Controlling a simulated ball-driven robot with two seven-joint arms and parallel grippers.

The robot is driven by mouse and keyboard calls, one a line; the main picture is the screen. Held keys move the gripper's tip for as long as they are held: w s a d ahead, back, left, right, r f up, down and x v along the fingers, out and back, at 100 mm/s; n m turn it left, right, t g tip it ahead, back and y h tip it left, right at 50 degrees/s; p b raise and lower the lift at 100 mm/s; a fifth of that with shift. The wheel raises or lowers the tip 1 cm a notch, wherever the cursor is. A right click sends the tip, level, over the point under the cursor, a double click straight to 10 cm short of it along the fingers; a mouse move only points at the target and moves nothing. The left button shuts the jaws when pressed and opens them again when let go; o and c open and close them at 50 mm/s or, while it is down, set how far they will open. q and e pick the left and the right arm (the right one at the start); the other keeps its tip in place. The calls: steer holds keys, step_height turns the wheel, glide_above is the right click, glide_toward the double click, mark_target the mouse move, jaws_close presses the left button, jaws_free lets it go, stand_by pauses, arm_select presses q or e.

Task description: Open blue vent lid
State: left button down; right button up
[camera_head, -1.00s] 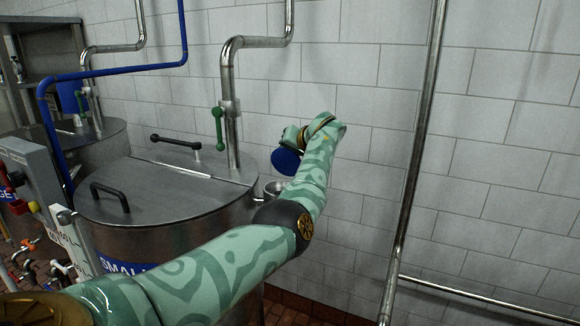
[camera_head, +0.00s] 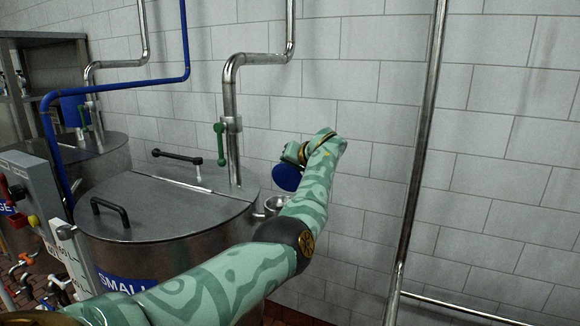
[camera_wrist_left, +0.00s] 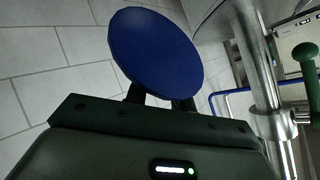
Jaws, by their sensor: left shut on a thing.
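The blue vent lid (camera_head: 287,177) is a round disc beside the vent opening (camera_head: 276,203) at the right rim of the steel tank, in the head view. It stands tilted up, apart from the opening. My left gripper (camera_head: 301,153) is shut on the lid; my own wrist partly hides the fingers there. In the left wrist view the blue lid (camera_wrist_left: 156,48) shows as a full disc just beyond the dark fingers (camera_wrist_left: 160,98). My right gripper is in neither view.
The steel tank (camera_head: 150,205) has a black handle (camera_head: 110,212) on its top. A steel pipe with a green valve handle (camera_head: 220,144) rises behind it. A vertical steel pipe (camera_head: 420,150) runs down the tiled wall to the right. A blue pipe (camera_head: 120,70) passes at left.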

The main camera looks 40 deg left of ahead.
arm_select(q)
steer(key=shift+d+f, duration=0.2)
steer(key=shift+f, duration=0.35)
steer(key=c, duration=1.2)
jaws_free()
steer(key=shift+w, duration=0.1)
steer(key=shift+c, duration=0.2)
steer(key=shift+o, duration=0.2)
steer(key=shift+w, duration=0.25)
steer(key=shift+a, duration=0.1)
steer(key=shift+s+r, duration=0.15)
steer(key=shift+r, duration=0.2)
steer(key=p+v, duration=0.2)
steer(key=v, duration=1.4)
steer(key=shift+f, duration=0.15)
steer(key=shift+c, duration=0.4)
